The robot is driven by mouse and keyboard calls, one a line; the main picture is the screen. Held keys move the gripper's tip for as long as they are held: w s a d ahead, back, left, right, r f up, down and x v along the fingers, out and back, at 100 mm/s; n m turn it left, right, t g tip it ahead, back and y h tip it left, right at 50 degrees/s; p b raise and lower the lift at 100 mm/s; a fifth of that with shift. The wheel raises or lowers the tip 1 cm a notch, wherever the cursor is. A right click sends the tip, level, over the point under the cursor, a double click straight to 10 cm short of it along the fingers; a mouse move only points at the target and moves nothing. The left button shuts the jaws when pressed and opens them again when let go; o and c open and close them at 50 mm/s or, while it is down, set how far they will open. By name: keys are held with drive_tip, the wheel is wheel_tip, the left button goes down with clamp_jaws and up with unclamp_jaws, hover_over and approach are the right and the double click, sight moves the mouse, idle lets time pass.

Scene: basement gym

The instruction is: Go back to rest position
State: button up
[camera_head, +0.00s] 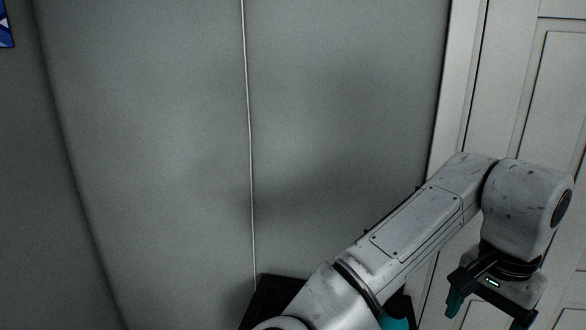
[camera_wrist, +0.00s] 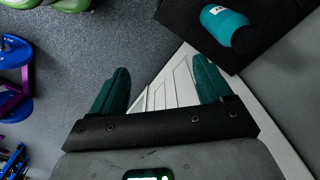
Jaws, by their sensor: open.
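My gripper (camera_wrist: 160,66) shows its two teal fingers in the wrist view. They stand wide apart with nothing between them. In the head view, my gripper (camera_head: 489,308) hangs at the lower right, at the end of my bent arm, in front of the white door. It points downward, and one teal finger shows clearly on its left side. The gripper is clear of other things as far as these views show.
A teal bottle-like object (camera_wrist: 224,25) lies on a black surface (camera_wrist: 186,18). A white panelled door (camera_head: 550,100) stands right of a grey wall (camera_head: 150,130). Blue and purple gym gear (camera_wrist: 14,52) and a green object (camera_wrist: 70,4) edge the speckled floor (camera_wrist: 90,50).

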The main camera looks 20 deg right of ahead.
drive_tip(key=d+f+n+t+h, duration=0.1)
drive_tip(key=d+f+n+h, duration=0.3)
drive_tip(key=d+h, duration=0.3)
wheel_tip(320, 180, down, 8)
drive_tip(key=n+t, duration=0.2)
drive_tip(key=n, duration=0.2)
drive_tip(key=s+a+f+n+g+y, duration=0.1)
drive_tip(key=s+a+f+n+y, duration=0.2)
drive_tip(key=s+a+f, duration=0.3)
drive_tip(key=s+a+f+n+g+y, duration=0.1)
drive_tip(key=s+a+f+n+y, duration=0.2)
drive_tip(key=s+a+f, duration=0.3)
drive_tip(key=a+f+n, duration=0.1)
drive_tip(key=a+f, duration=0.4)
drive_tip(key=f, duration=0.2)
drive_tip(key=shift+s+a+y, duration=0.25)
drive_tip(key=shift+a+y, duration=0.05)
drive_tip(key=shift+a, duration=0.1)
